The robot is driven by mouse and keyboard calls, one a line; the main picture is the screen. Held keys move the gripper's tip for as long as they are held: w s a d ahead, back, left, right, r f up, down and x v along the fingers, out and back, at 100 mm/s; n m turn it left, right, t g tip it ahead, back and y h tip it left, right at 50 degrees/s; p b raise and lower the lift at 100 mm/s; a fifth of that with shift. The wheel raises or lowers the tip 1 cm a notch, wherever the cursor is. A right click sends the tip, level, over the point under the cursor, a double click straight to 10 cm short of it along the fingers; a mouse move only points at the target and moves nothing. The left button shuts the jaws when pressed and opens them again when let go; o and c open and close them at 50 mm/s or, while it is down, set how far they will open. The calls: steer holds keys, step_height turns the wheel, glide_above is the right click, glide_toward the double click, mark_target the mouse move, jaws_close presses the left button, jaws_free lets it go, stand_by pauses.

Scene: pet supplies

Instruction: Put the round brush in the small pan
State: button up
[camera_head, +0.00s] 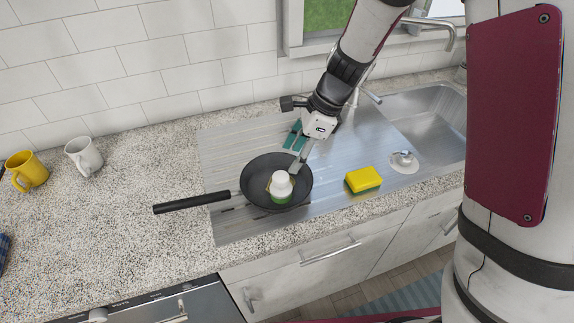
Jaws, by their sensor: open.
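The round brush (281,187), with a white knob and a green lower part, is inside the small dark pan (250,194). The pan rests on the metal drainboard, its black handle pointing left. My gripper (295,162) is open just above and behind the brush, at the pan's back right rim. One grey finger reaches down close to the white knob. I cannot tell whether it touches the brush or the rim. A teal green piece shows by the gripper, and I cannot tell if it is part of it.
A yellow and green sponge (363,180) lies on the drainboard (230,226) right of the pan. A sink (428,115) with a tap (430,28) is at the right. A yellow mug (27,172) and a white mug (84,155) stand on the counter at left. The counter between is clear.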

steer(key=s+d+r+n+t+h, duration=0.1)
steer(key=s+d+r+n, duration=0.25)
steer(key=r, duration=0.45)
steer(key=s+d+r+n+t, duration=0.1)
steer(key=s+d+r+n, duration=0.2)
steer(key=s+r+n, duration=0.3)
steer(key=s+d+r+n+t+h, duration=0.1)
steer(key=s+d+r+n, duration=0.2)
steer(key=s+n, duration=0.1)
steer(key=s+d+r+n+t+h, duration=0.2)
steer(key=s+d+r+n, duration=0.2)
steer(key=s, duration=0.3)
steer(key=shift+s+d+r+n+h, duration=0.2)
steer(key=shift+d+r+n+h, duration=0.05)
steer(key=shift+n+h, duration=0.1)
